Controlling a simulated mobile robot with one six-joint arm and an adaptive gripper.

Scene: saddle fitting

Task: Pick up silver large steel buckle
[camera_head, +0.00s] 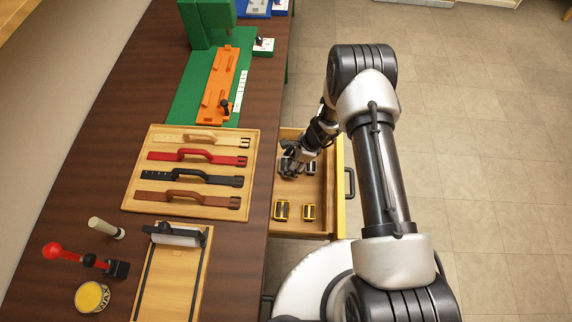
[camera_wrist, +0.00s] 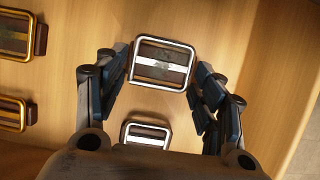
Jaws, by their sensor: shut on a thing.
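In the wrist view, a large silver buckle (camera_wrist: 162,43) with a rectangular frame and a centre bar sits between the two fingertips of my gripper (camera_wrist: 162,72). The fingers are shut on its left and right sides. A smaller-looking silver buckle (camera_wrist: 146,129) lies lower in that view, partly hidden by my gripper body. In the head view, my gripper (camera_head: 291,168) is down in the open wooden drawer (camera_head: 325,150), and it hides most of the buckle it grips.
Two brass buckles lie in the drawer, one (camera_head: 281,210) left and one (camera_head: 309,212) right. A wooden board (camera_head: 133,200) with several straps lies on the table to the left. An orange jig (camera_head: 220,85) stands on a green base. The drawer walls surround my gripper.

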